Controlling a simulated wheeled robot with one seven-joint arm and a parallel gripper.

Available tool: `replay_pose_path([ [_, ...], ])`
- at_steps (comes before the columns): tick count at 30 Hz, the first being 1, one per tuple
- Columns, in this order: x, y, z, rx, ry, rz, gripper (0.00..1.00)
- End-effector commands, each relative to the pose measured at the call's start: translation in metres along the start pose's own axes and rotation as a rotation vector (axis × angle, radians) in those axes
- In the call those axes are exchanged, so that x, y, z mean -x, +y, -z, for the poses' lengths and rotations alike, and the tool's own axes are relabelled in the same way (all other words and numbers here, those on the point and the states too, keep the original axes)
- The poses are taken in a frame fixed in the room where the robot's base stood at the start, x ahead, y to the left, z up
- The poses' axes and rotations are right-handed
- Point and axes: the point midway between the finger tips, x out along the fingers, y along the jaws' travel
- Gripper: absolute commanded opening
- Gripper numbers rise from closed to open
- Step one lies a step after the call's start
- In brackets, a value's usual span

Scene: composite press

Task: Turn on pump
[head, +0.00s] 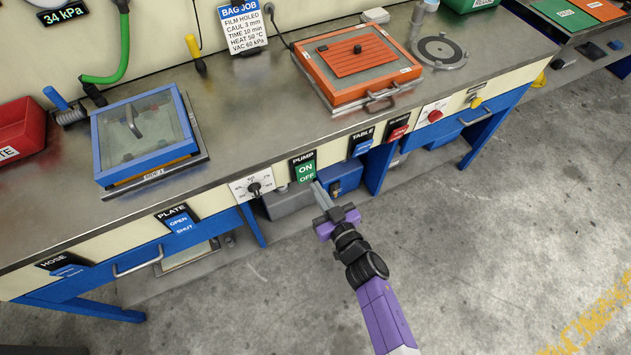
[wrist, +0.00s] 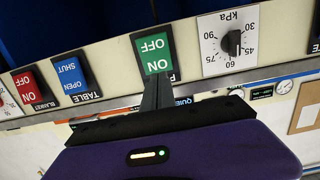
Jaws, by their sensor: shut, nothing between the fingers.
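The pump switch (head: 305,172) is a green rocker marked ON and OFF, on the bench's front panel under a black PUMP label. It shows upside down in the wrist view (wrist: 153,50), with ON nearer my gripper. My gripper (head: 318,189) is shut and empty, in front of the panel just right of and below the switch in the head view. In the wrist view the closed fingertips (wrist: 158,80) overlap the label beside the ON end and hide part of it. I cannot tell whether they touch, or which way the rocker is tipped.
A kPa dial (head: 254,187) sits left of the switch; the blue TABLE switch (head: 361,146) and red BLANKET switch (wrist: 33,87) are on the other side. A blue-framed box (head: 150,135) and an orange press (head: 357,62) stand on the bench. The floor in front is clear.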

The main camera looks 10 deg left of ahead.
Motion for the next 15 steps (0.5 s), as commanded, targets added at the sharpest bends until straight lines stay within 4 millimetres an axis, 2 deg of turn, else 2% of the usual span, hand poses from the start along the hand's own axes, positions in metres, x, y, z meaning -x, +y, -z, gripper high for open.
replay_pose_path([
  [9,0.053,0.001,0.006,-0.002,-0.003,-0.004,0.00],
  [15,0.075,0.001,0.006,-0.001,-0.002,-0.002,0.00],
])
